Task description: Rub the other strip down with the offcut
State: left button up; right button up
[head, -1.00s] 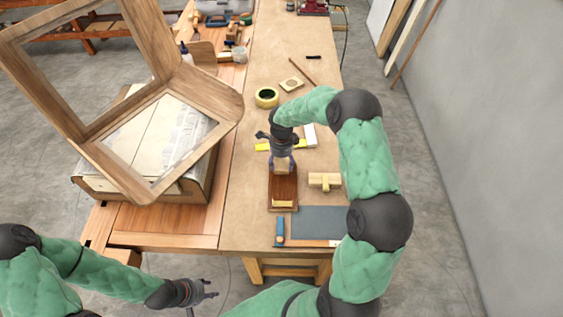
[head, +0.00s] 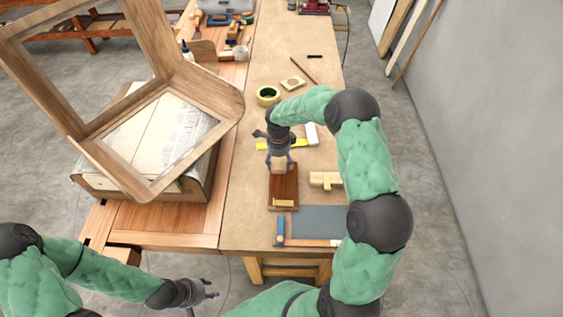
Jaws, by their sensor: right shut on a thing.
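A dark reddish wood board (head: 284,187) lies on the workbench. A pale strip (head: 284,203) lies across its near end. My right gripper (head: 279,162) is over the board's far end, pointing down and shut on a small pale wood block, the offcut (head: 279,164). I cannot tell whether the offcut touches the board, and any strip under it is hidden. My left gripper (head: 210,289) is low at the front left, away from the bench, empty with its fingers apart.
A pale wooden block piece (head: 325,180) lies right of the board. A dark grey mat (head: 318,221) and a blue-handled tool (head: 280,231) lie nearer. A tape roll (head: 268,96) sits farther back. A large wooden frame (head: 150,170) stands at left.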

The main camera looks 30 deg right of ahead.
pick_arm(q)
jog(key=shift+f, duration=0.1)
dwell(0.4)
jog(key=shift+f, duration=0.15)
dwell(0.3)
jog(key=shift+f, duration=0.1)
jog(key=shift+f+b, duration=0.25)
jog(key=shift+b, duration=0.25)
dwell(0.4)
jog(key=shift+f, duration=0.2)
jog(key=shift+b, duration=0.3)
dwell(0.4)
jog(key=shift+f, duration=0.3)
dwell(0.4)
